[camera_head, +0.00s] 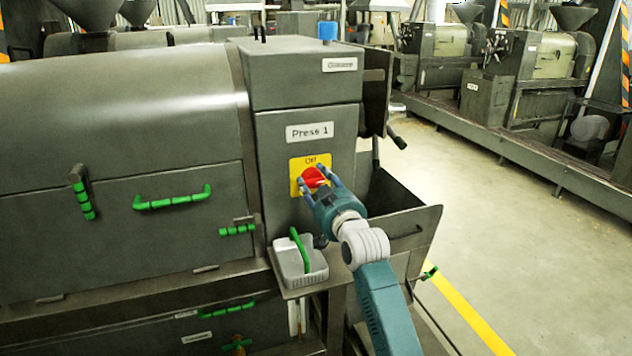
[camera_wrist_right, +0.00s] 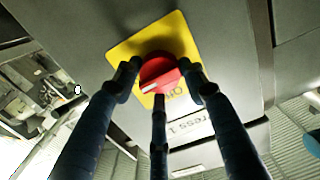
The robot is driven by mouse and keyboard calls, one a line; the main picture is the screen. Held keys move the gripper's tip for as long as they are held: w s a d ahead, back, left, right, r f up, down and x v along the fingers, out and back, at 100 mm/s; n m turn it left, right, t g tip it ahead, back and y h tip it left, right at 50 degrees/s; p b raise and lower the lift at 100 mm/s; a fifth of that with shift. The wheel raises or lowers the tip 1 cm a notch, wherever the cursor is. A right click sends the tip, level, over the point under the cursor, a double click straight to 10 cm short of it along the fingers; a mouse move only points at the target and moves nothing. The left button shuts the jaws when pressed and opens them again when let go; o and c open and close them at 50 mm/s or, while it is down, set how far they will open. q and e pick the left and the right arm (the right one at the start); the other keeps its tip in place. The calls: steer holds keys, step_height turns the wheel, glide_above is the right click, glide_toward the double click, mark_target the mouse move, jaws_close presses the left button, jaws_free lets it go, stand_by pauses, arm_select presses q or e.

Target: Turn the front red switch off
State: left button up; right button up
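The red switch (camera_head: 313,176) sits on a yellow plate (camera_head: 296,164) marked "Off" at its top, on the grey panel below the "Press 1" label. In the right wrist view the red knob (camera_wrist_right: 158,74) shows a white mark on its lower left side, and the yellow plate (camera_wrist_right: 121,55) lies behind it. My right gripper (camera_head: 318,182) is at the switch; its three fingers (camera_wrist_right: 160,85) are spread around the knob, two at the sides and one below. Whether they touch the knob is hard to tell. My left gripper is not in view.
A dark hopper (camera_head: 415,228) stands right of the panel. Green handles (camera_head: 172,200) line the machine at left. Open floor (camera_head: 500,215) lies to the right.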

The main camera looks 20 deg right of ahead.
steer(key=shift+r, duration=0.25)
steer(key=n+p, duration=0.1)
steer(key=n, duration=0.2)
steer(key=shift+a+r, duration=0.1)
steer(key=n+p, duration=0.2)
steer(key=n, duration=0.3)
steer(key=shift+a, duration=0.1)
steer(key=n+p, duration=0.1)
steer(key=n, duration=0.4)
steer(key=shift+a+n, duration=0.15)
steer(key=shift+n, duration=0.25)
steer(key=n, duration=0.1)
steer(key=n+p, duration=0.1)
steer(key=n, duration=0.1)
steer(key=shift+f, duration=0.3)
steer(key=shift+f+n, duration=0.1)
steer(key=shift+n, duration=0.5)
steer(key=shift+f, duration=0.1)
steer(key=shift+a, duration=0.1)
